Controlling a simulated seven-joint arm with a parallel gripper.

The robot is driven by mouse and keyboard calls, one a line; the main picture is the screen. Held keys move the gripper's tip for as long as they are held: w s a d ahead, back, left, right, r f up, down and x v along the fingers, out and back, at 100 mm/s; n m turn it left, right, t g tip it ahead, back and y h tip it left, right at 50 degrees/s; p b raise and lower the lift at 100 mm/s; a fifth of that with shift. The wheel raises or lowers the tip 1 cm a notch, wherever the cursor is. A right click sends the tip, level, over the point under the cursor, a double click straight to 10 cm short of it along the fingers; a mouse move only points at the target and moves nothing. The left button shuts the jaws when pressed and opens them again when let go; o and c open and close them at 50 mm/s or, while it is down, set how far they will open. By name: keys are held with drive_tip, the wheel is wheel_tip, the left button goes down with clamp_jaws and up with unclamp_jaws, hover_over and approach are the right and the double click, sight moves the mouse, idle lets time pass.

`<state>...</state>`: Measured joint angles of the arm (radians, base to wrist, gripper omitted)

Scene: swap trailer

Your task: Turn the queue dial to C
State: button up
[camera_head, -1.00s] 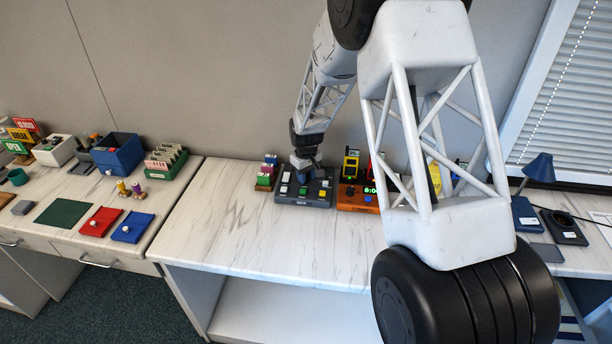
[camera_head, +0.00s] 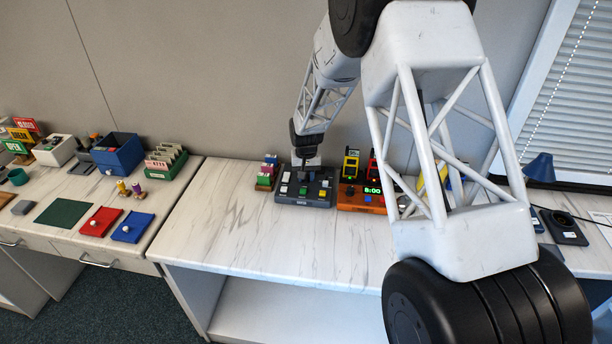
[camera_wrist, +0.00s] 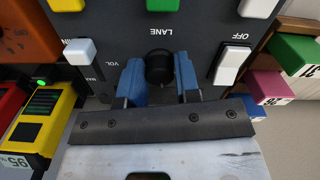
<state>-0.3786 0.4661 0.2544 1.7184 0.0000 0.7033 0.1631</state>
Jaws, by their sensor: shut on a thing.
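A dark grey control panel (camera_head: 318,200) sits on the marble-look counter. In the wrist view a round black dial (camera_wrist: 159,68) is on the panel, just past an upside-down LANE label. My gripper (camera_wrist: 160,80) has its two blue fingers on either side of this dial, shut on it. In the head view my gripper (camera_head: 306,178) comes down from above onto the back middle of the panel and hides the dial. The dial's pointer and any letters around it cannot be made out.
A white OFF switch (camera_wrist: 231,66) and a white slider knob (camera_wrist: 80,51) flank the dial closely. An orange clock unit (camera_head: 362,197) stands right of the panel. Coloured blocks (camera_head: 267,174) stand left of it. The counter in front (camera_head: 270,235) is clear.

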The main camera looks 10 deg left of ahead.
drive_tip(key=m, duration=0.5)
drive_tip(key=shift+m, duration=0.3)
drive_tip(key=m, duration=0.4)
drive_tip(key=shift+m, duration=0.4)
drive_tip(key=o, duration=0.9)
drive_tip(key=shift+r, duration=0.1)
drive_tip(key=shift+r, duration=3.8)
